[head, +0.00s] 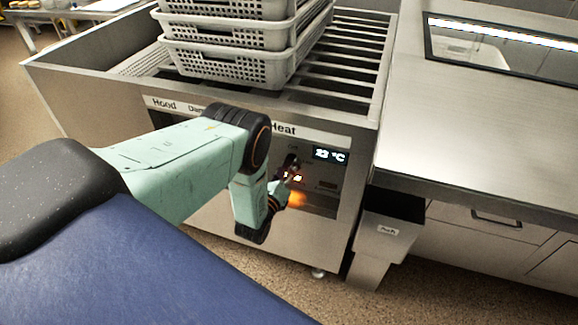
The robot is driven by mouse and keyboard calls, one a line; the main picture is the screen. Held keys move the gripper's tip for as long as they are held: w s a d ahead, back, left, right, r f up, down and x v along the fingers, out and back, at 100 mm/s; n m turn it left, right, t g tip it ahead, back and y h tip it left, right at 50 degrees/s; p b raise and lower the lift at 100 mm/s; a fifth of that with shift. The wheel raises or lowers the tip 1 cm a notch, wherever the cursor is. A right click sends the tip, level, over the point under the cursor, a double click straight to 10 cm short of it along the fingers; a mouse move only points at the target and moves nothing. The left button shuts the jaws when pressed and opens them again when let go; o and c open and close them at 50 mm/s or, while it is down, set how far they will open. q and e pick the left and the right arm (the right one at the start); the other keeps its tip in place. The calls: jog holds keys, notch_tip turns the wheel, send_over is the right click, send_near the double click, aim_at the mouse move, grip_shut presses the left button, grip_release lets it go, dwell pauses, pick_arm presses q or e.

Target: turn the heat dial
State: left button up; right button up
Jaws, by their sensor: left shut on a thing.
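The heat panel (325,178) is on the front of the metal unit, under a strip with the label "Heat". A lit display (329,154) on it shows a °C reading that looks like 22 or 23. My left gripper (290,174) is at the panel, below and left of the display, and is shut on the heat dial there. The dial is mostly hidden by the gripper, so its setting cannot be read. An orange glow shows on the panel just below the fingers. My right gripper is not in view.
Stacked perforated baskets (226,62) stand on the slatted top of the unit. A metal counter (478,128) is at the right, with a small grey bin (386,226) below its edge. My left arm covers the panel's left part, including some labels.

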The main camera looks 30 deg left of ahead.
pick_arm(q)
jog(key=shift+s+f+m, duration=0.1)
jog(key=shift+m, duration=0.5)
jog(key=o, duration=1.2)
jog(key=s, duration=0.4)
jog(key=s+d, duration=0.1)
jog(key=s, duration=0.2)
jog(key=s+d, duration=0.1)
jog(key=s, duration=0.3)
jog(key=shift+s, duration=0.35)
